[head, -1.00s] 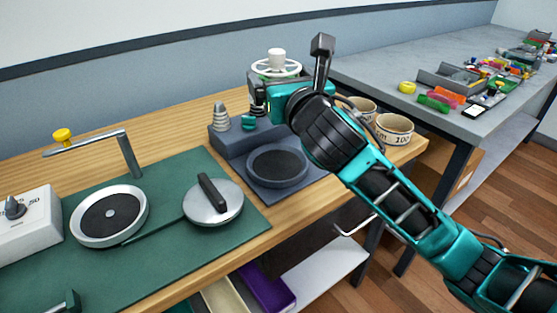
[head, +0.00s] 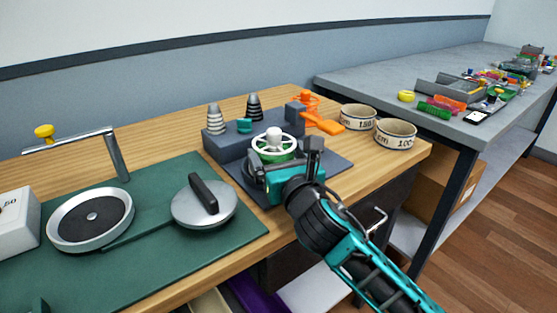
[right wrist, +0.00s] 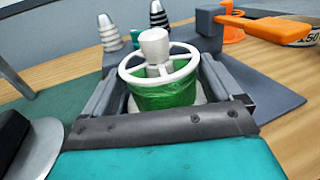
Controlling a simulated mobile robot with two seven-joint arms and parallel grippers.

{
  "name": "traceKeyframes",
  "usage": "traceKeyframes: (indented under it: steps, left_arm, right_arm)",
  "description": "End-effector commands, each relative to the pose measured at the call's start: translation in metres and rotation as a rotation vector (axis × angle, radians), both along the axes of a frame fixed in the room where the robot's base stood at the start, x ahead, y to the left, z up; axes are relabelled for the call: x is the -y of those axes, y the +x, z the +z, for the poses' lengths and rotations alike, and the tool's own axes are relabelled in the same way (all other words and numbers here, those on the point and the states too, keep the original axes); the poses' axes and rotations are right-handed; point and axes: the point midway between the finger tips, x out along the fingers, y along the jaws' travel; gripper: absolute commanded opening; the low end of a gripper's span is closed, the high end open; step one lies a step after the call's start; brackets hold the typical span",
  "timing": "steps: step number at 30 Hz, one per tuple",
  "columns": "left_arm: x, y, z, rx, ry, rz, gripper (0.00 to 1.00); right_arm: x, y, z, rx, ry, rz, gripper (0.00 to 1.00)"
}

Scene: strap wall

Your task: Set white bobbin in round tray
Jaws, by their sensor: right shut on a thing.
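The white bobbin (head: 273,145) has a spoked white top rim, a white knob and green winding below. It also shows upright in the right wrist view (right wrist: 155,62). My right gripper (head: 283,172) is shut on it, with a finger on each side. The bobbin is over the place on the dark grey-blue stand (head: 228,147) where the round tray showed earlier. The tray is now hidden behind the gripper and bobbin, so I cannot tell whether the bobbin touches it. My left gripper is not in view.
Two ringed cones (head: 215,119) and a teal knob (head: 244,125) stand behind the bobbin. An orange lever (head: 322,122) and two labelled cups (head: 395,134) are to its right. A silver lid (head: 203,206) and a round dish (head: 70,231) sit on the green mat to the left.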

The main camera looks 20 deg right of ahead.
Motion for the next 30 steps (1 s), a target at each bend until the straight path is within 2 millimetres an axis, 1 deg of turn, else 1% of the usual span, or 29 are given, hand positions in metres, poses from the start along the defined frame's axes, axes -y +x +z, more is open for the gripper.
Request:
traceKeyframes:
  steps: [4, 8, 9, 11, 17, 20, 23, 26, 30]
  left_arm:
    - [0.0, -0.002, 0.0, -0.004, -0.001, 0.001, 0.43]
    - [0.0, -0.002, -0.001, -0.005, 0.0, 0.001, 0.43]
    - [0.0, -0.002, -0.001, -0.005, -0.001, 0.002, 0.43]
    - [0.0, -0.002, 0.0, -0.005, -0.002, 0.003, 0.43]
    - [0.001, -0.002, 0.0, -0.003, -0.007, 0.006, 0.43]
    - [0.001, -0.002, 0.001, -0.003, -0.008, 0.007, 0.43]
    - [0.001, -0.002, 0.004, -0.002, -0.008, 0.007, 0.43]
    - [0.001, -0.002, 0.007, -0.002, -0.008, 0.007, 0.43]
    - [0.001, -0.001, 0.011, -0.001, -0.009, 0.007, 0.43]
  right_arm:
    - [0.0, 0.0, 0.002, 0.002, 0.001, 0.0, 0.58]
    - [0.0, 0.0, -0.001, 0.001, 0.0, 0.0, 0.58]
    - [0.0, 0.0, -0.001, 0.0, 0.001, 0.001, 0.94]
    - [0.0, 0.0, -0.001, 0.0, 0.001, 0.001, 1.0]
    - [0.0, 0.0, -0.001, 0.0, 0.001, 0.0, 1.0]
    - [0.0, 0.0, 0.003, 0.001, 0.001, 0.0, 1.0]
    - [0.0, -0.012, 0.002, -0.002, 0.0, 0.001, 1.0]
    - [0.001, -0.03, 0.002, -0.003, 0.0, 0.002, 1.0]
    - [0.002, -0.062, 0.002, -0.002, 0.0, 0.002, 1.0]
